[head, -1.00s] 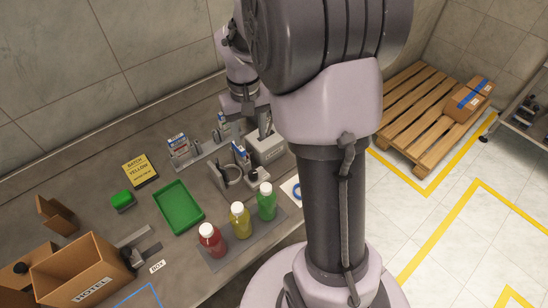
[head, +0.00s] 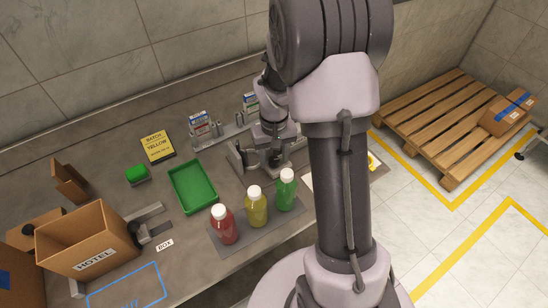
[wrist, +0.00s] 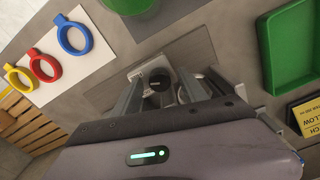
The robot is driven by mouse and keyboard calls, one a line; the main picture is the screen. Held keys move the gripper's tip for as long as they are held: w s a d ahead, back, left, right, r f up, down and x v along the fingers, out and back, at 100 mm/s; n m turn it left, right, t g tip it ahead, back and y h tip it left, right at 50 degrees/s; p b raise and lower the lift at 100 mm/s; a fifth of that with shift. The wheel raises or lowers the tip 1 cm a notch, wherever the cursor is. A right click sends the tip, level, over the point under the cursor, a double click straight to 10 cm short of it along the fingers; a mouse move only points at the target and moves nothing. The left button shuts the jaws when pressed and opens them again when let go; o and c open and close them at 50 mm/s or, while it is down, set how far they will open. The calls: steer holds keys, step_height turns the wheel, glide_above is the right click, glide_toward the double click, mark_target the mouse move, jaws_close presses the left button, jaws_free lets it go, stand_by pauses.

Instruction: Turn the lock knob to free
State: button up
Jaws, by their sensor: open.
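The dark round lock knob (wrist: 160,80) shows in the wrist view, on a grey plate beside a small white label (wrist: 149,67). My gripper (wrist: 160,84) is open, with one finger on each side of the knob. I cannot tell whether the fingers touch it. Which way the knob is turned is too small to read. In the head view my gripper (head: 264,157) is low over the metal fixture (head: 240,158) on the bench, and it hides the knob.
Red, yellow and green bottles (head: 256,208) stand in front of the fixture. A green tray (head: 192,186) lies to its left. Blue, red and yellow rings (wrist: 42,68) lie on a white sheet. Small boxes (head: 199,122) stand behind.

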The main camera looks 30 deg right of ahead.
mark_target(274, 160)
jaws_close()
steer(key=shift+m, duration=0.8)
jaws_free()
step_height(274, 160, up, 18)
steer(key=p, duration=0.6)
steer(key=shift+f, duration=0.25)
